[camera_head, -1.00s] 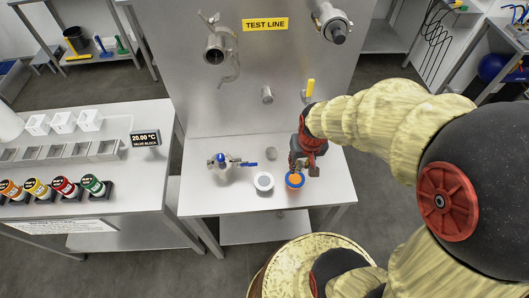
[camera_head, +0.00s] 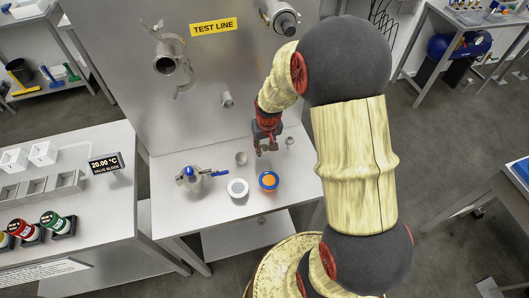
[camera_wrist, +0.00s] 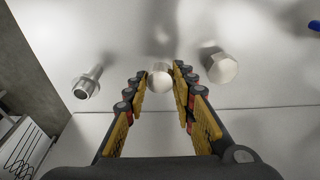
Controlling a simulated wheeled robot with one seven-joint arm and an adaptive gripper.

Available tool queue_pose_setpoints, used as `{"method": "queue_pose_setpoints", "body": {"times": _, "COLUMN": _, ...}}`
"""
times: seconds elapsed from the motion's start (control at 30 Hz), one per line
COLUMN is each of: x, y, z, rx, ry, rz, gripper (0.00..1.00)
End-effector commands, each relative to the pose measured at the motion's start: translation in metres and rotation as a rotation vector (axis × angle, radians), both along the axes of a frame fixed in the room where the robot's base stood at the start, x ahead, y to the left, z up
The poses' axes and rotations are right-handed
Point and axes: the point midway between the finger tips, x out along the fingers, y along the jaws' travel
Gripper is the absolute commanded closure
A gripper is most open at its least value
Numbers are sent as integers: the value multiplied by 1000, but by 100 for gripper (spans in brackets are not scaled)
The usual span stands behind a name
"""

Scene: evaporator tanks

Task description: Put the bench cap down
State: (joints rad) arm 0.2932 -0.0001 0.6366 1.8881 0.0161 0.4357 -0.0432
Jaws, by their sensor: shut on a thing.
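I cannot tell whether the cap touches the bench. A hexagonal metal piece (camera_wrist: 222,69) stands to its right in the wrist view; a flanged metal fitting (camera_wrist: 87,84) is to its left. In the head view the held cap is mostly hidden by the fingers.
A white round pot (camera_head: 238,188) and a valve with a blue handle (camera_head: 195,176) stand to the left on the bench. The upright panel with the TEST LINE label (camera_head: 213,28) rises close behind my gripper. Clear bench surface lies at the front.

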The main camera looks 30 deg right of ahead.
Motion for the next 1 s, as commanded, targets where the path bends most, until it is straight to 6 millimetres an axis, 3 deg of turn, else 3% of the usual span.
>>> {"method": "queue_pose_setpoints", "body": {"times": 0.23, "x": 1, "y": -1, "z": -33, "rx": 1, "ry": 4, "rz": 0, "gripper": 100}}
{"method": "queue_pose_setpoints", "body": {"times": 1.0, "x": -1, "y": 0, "z": -50, "rx": 2, "ry": 6, "rz": 0, "gripper": 100}}
